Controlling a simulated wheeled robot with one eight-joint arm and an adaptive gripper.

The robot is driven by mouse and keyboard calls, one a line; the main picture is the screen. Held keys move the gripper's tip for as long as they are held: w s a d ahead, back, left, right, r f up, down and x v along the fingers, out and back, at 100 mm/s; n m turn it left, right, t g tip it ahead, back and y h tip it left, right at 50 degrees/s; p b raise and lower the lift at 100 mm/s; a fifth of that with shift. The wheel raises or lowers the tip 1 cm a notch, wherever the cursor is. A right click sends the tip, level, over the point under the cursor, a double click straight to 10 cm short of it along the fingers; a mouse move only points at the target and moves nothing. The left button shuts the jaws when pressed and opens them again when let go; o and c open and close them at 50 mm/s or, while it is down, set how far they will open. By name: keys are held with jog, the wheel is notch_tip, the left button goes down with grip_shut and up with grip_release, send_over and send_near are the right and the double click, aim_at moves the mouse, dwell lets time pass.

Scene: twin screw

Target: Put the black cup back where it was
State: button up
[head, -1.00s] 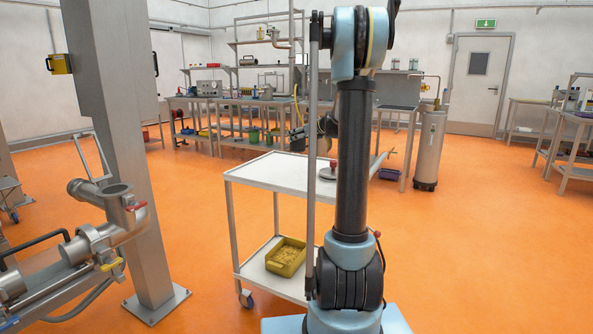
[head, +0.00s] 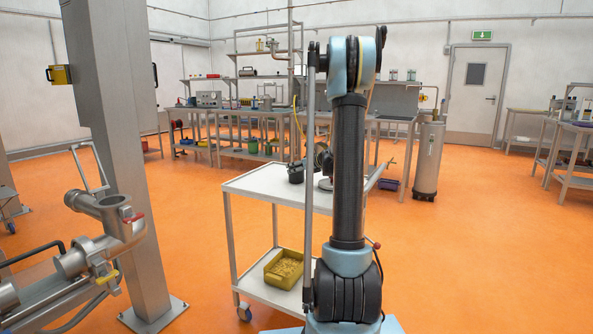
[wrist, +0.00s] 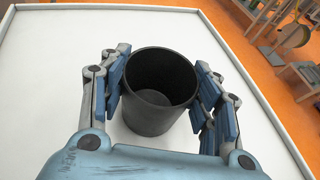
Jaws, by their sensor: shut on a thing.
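The black cup (wrist: 153,110) stands upright, open end toward the camera, between the fingers of my gripper (wrist: 162,84) in the wrist view. The fingers are shut on its sides. The cup looks empty. Below it is the white top of a cart (wrist: 52,62); I cannot tell whether its base touches that top. In the head view the cup (head: 296,172) shows small and dark over the back part of the cart top (head: 262,187). My own arm hides most of my gripper there.
A yellow bin (head: 284,270) stands on the lower shelf. A metal column (head: 118,150) and pipework (head: 105,235) are at the left. The cart top has a raised rim.

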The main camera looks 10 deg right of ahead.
jog(key=o, duration=1.2)
jog(key=shift+c, duration=0.2)
jog(key=shift+s, duration=0.1)
jog(key=v, duration=1.2)
jog(key=s+a+f+n+g+h, duration=0.1)
jog(key=s+a+f+n+g, duration=0.1)
jog(key=s+a+n, duration=0.45)
jog(key=s+a+f+n+g, duration=0.15)
jog(key=s+n, duration=0.25)
jog(key=s, duration=0.5)
jog(key=s+a+f+n+g+h, duration=0.1)
jog(key=s+a+n+g, duration=0.15)
jog(key=s+n, duration=0.4)
jog(key=s+d+f+n+g+h, duration=0.1)
jog(key=s+f+n, duration=0.2)
jog(key=s, duration=0.5)
jog(key=s+d+f+n+g+h, duration=0.1)
jog(key=s+f+n, duration=0.3)
jog(key=s, duration=0.4)
jog(key=s+d+f+n+g+h, duration=0.1)
jog(key=s+d+f+n+h, duration=0.1)
jog(key=s, duration=0.6)
notch_tip(320, 180, down, 2)
jog(key=n+h, duration=0.1)
jog(key=n, duration=0.2)
jog(key=shift+s+f+n, duration=0.2)
jog(key=shift+s+n, duration=0.2)
